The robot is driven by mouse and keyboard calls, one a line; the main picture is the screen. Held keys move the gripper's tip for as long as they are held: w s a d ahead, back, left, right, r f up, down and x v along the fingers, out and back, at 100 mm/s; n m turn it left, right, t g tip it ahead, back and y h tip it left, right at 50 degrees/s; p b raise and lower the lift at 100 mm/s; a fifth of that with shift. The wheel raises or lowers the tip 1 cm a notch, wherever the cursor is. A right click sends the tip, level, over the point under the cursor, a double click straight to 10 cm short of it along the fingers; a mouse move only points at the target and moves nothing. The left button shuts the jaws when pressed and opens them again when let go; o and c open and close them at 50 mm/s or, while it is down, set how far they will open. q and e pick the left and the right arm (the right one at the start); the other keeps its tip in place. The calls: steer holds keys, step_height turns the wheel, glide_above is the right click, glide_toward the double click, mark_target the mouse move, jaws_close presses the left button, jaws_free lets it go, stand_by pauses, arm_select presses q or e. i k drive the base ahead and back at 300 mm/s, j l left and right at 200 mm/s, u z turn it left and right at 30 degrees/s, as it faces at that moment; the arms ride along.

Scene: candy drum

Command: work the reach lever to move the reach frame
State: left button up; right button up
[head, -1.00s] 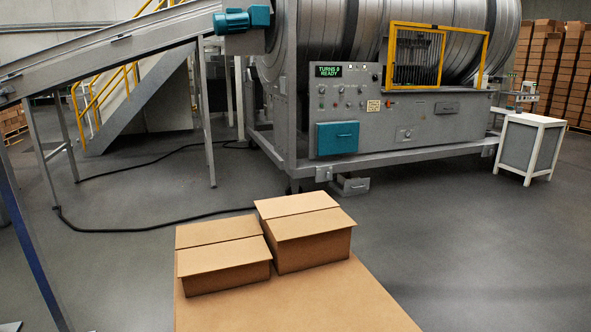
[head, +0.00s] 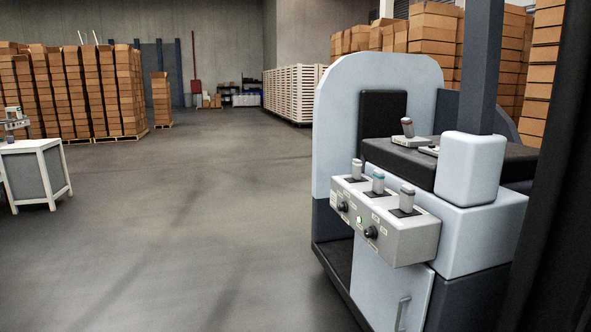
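A light grey-blue truck (head: 470,228) with a dark seat back stands at the right in the head view. A control box (head: 410,238) on its side carries three upright levers: a grey one (head: 357,170), one with a blue band (head: 378,183) and another grey one (head: 407,200). Their labels are too small to read, so I cannot tell which is the reach lever. Another lever (head: 407,128) with a reddish mark stands on the dark top behind. I cannot make out the reach frame. Neither of my grippers is in view.
Dark upright posts (head: 483,65) rise at the right. A white-framed stand (head: 38,175) is at the left edge. Stacked cartons (head: 75,90) line the back left, and more stand behind the truck. Pale stacked trays (head: 292,92) are farther back. The floor between is clear.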

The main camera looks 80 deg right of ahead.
mark_target(379, 176)
steer(key=z, duration=3.2)
steer(key=i+j+z, duration=0.2)
steer(key=i, duration=0.25)
